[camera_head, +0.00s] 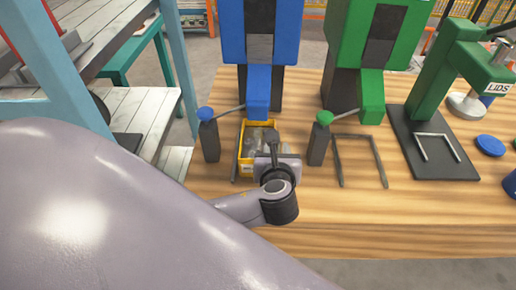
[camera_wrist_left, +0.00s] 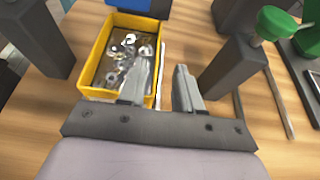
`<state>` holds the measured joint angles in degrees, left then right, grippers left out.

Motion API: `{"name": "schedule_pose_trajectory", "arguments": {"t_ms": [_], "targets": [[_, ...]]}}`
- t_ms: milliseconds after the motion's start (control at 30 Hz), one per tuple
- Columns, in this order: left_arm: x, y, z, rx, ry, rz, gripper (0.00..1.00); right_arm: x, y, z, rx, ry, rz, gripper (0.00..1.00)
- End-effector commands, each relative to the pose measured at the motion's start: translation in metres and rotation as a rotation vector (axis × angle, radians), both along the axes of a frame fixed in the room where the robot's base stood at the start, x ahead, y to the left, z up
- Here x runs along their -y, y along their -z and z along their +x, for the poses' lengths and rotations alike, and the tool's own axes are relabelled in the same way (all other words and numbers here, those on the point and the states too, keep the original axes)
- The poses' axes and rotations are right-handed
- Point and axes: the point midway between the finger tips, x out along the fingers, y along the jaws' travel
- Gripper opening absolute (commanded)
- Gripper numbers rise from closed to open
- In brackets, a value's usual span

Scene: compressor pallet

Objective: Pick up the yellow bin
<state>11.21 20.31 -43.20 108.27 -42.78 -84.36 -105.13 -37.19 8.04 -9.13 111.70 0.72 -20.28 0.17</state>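The yellow bin (camera_head: 246,170) stands on the wooden table below the blue machine, with small metallic parts inside. It also shows in the left wrist view (camera_wrist_left: 98,94). My left gripper (camera_head: 272,140) is over the bin's right side. In the left wrist view, its two fingers (camera_wrist_left: 164,80) are apart. One finger is over the bin's inside and the other is outside its right wall, with the wall's edge between them. I cannot tell whether either finger touches the bin. My right gripper is not in view.
Dark posts with a blue knob (camera_head: 209,140) and a green knob (camera_head: 318,142) flank the bin. Blue (camera_head: 260,50) and green (camera_head: 370,50) machines stand behind. A U-shaped metal frame (camera_head: 357,137) lies to the right. The table's front strip (camera_head: 400,208) is clear.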

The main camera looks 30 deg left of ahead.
Motion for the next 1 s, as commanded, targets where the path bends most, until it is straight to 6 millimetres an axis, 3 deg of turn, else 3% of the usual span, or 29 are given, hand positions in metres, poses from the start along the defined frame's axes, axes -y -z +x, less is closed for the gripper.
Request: {"name": "schedule_pose_trajectory", "arguments": {"t_ms": [500, 800, 900, 1000], "targets": [[-0.026, 0.027, 0.037, -0.001, 0.0, -0.001, 0.34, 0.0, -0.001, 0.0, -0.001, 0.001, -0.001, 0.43], [-0.028, 0.029, 0.04, 0.0, 0.001, -0.002, 0.34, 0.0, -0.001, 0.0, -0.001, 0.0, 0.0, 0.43], [-0.028, 0.029, 0.04, 0.0, 0.001, -0.002, 0.01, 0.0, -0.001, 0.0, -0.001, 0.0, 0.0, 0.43], [-0.028, 0.029, 0.04, -0.001, 0.001, -0.001, 0.0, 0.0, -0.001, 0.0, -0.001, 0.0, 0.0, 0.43]]}}
